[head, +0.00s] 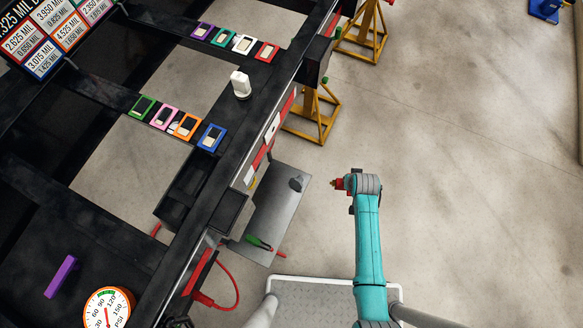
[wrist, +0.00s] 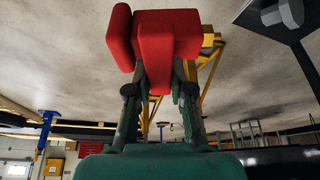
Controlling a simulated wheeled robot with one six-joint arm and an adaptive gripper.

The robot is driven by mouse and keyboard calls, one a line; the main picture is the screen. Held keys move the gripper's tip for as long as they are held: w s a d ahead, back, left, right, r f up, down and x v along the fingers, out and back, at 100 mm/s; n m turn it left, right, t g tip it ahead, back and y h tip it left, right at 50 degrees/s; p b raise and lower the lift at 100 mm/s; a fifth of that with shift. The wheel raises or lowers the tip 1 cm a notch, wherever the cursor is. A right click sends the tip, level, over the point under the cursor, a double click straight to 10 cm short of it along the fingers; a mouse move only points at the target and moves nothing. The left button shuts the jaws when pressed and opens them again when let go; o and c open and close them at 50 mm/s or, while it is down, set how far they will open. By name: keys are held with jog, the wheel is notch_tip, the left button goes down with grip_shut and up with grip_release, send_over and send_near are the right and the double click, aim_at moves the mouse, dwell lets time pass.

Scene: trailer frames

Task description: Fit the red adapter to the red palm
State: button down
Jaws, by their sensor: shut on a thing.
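The red adapter (wrist: 168,38) is a blocky red piece between the fingertips of my gripper (wrist: 158,75) in the wrist view. My gripper is shut on it, and the fingers hide part of it. In the head view my gripper (head: 344,184) points left, over open floor right of the grey plate, with a small red-brown piece at its tip. I cannot surely pick out the red palm. A red fitting (head: 204,299) with a curled red hose sits at the trailer's lower edge, left of and apart from my gripper.
The grey plate (head: 270,215) holds a dark grey knob-like piece (head: 296,183) and a green-handled tool (head: 257,242). The black trailer frame (head: 235,145) fills the left, with coloured tags and a white fitting (head: 240,85). Yellow stands (head: 315,115) are behind.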

aim_at(335, 184)
jog(key=shift+a+f+n+g+y, duration=0.1)
jog(key=shift+a+n+g+y, duration=0.35)
jog(key=shift+n, duration=0.75)
jog(key=a+n+g, duration=0.1)
jog(key=n, duration=0.2)
jog(key=a+n+g+h, duration=0.1)
jog(key=a+n+g, duration=0.1)
jog(key=n, duration=0.1)
jog(key=a+n+g+h, duration=0.1)
jog(key=n, duration=0.2)
jog(key=shift+s+a, duration=0.1)
jog(key=shift+a, duration=0.15)
jog(key=a+r+n+t+h, duration=0.1)
jog(key=a+r+n+t, duration=0.3)
jog(key=n, duration=0.6)
jog(key=a+r+n+t+h, duration=0.2)
jog(key=a+r+n+t, duration=0.1)
jog(key=a+n+t, duration=0.6)
jog(key=shift+s+a+r+n, duration=0.45)
jog(key=shift+a+n, duration=0.35)
jog(key=shift+a, duration=0.1)
jog(key=shift+a+h, duration=0.15)
jog(key=shift+h, duration=0.1)
jog(key=shift+w+a, duration=0.35)
jog(key=shift+a, duration=0.5)
jog(key=shift+w+a, duration=0.3)
jog(key=shift+a, duration=0.55)
jog(key=shift+w+a, duration=0.35)
jog(key=shift+a, duration=0.5)
